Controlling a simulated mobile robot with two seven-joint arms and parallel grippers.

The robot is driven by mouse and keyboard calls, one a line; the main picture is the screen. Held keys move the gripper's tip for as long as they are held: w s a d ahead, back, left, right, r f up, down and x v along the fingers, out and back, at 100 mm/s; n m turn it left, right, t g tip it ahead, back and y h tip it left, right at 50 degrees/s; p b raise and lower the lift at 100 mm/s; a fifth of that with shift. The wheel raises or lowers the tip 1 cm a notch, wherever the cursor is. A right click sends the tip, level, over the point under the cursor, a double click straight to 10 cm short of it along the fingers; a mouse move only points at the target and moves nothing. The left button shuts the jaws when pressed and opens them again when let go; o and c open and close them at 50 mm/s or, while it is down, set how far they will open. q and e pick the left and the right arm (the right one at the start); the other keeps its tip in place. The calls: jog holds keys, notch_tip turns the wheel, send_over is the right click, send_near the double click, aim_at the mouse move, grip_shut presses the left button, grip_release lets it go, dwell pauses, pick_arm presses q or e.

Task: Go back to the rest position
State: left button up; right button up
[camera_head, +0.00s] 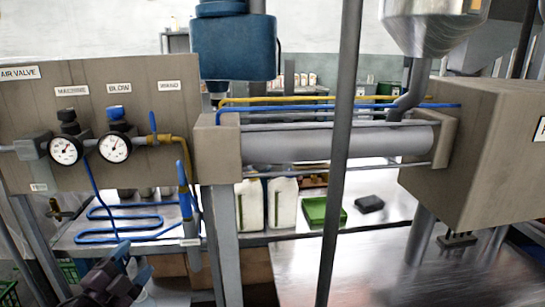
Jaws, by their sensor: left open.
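My left gripper (131,265), dark grey, is at the lower left of the head view, in front of the bench and below the valve panel. Its jaws are open, and I see nothing held between them. My right gripper does not show. The oil filling machine stands ahead: a panel (25,110) with two round gauges (66,150) on the left, a horizontal metal cylinder (300,144) in the middle and a large grey-brown box (470,150) on the right.
A thin metal post (343,130) stands upright in front of the cylinder. Blue hoses (115,238) run near my left gripper. White jugs (283,203), a green tray (318,212) and a black block (369,204) sit behind on the bench. The metal tabletop (375,265) looks mostly clear.

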pick_arm(q)
jog(key=s+d+f+n+g+y, duration=0.2)
jog(key=s+f+n, duration=0.5)
jog(key=s+f, duration=0.4)
jog(key=s+d+f+n+g+y, duration=0.2)
jog(key=s+d+f+n+g, duration=0.2)
jog(key=s+f, duration=0.8)
notch_tip(320, 180, down, 3)
jog(key=n+g, duration=0.2)
jog(key=shift+r+n, duration=0.15)
jog(key=shift+n, duration=0.25)
jog(key=shift+d, duration=0.1)
dwell(0.6)
